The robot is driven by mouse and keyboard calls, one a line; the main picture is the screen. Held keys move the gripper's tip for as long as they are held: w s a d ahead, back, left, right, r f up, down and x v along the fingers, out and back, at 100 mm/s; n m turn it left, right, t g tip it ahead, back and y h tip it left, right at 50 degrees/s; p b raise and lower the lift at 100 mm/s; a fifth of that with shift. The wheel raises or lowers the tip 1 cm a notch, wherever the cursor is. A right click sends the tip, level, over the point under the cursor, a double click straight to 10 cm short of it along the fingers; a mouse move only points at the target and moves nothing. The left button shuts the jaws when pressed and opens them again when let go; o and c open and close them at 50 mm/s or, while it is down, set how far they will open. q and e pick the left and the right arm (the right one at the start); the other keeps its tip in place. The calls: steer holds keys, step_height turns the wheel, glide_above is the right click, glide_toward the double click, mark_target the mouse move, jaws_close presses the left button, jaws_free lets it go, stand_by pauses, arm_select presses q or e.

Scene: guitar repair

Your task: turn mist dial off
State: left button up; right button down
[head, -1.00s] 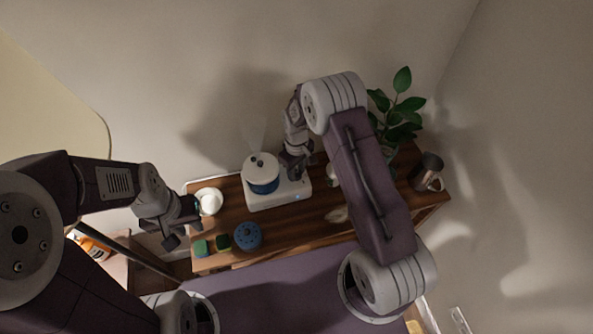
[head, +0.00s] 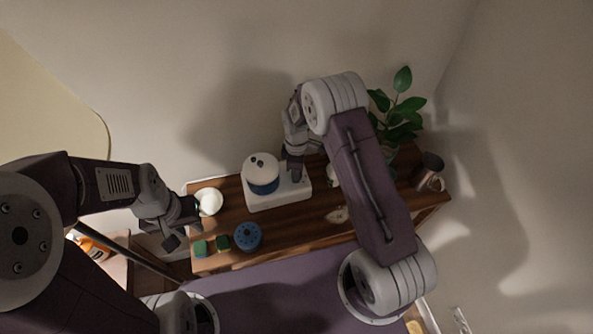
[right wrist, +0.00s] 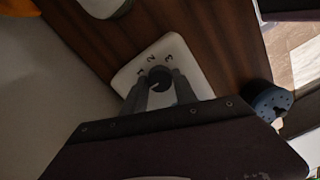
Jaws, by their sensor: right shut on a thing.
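The mist maker is a white base (head: 262,200) with a blue-banded white tank (head: 262,172) on the wooden shelf in the head view. In the right wrist view its white panel (right wrist: 187,62) carries a dark round dial (right wrist: 160,76) with the numbers 1, 2 and 3 around it. A small light mark on the dial appears to point to the lower left, off the numbers. My right gripper (right wrist: 160,84) is shut on the dial, one finger on each side; it also shows in the head view (head: 294,175). My left gripper (head: 182,228) is open and empty near the shelf's left end.
A plant (head: 398,115) and a dark mug (head: 430,172) stand at the right. The wall is close behind.

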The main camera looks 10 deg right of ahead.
stand_by(0.5)
steer(key=c, duration=1)
jaws_free()
steer(key=shift+r, duration=0.1)
step_height(320, 180, up, 9)
steer(key=b, duration=0.1)
